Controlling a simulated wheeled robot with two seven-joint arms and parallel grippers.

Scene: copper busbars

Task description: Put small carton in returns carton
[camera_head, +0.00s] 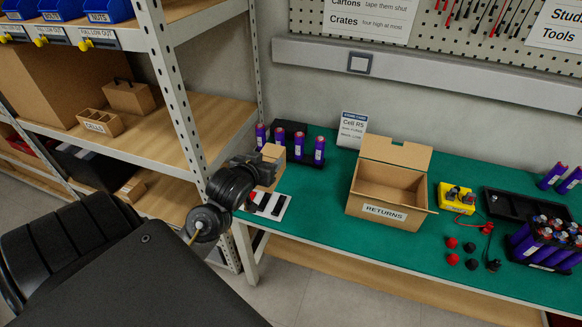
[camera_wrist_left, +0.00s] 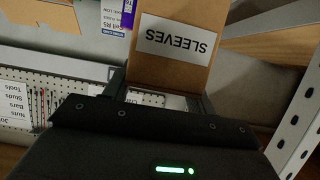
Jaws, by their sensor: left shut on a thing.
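My left gripper (camera_head: 258,168) is shut on a small brown carton (camera_head: 274,154), held above the left end of the green bench. In the left wrist view the small carton (camera_wrist_left: 180,62) sits between the fingers and shows a white SLEEVES label, upside down in that view. The returns carton (camera_head: 384,210), an open brown box with a RETURNS label and its back flap up, stands on the bench to the right of my left gripper, apart from it. Its inside looks empty. My right gripper is not in view.
Purple cells (camera_head: 319,151) and a Cell R5 sign (camera_head: 352,130) stand behind the held carton. A white tray with dark bars (camera_head: 269,206) lies below it. A yellow device (camera_head: 456,198) and red caps are right of the returns carton. A shelf post (camera_head: 180,100) rises at left.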

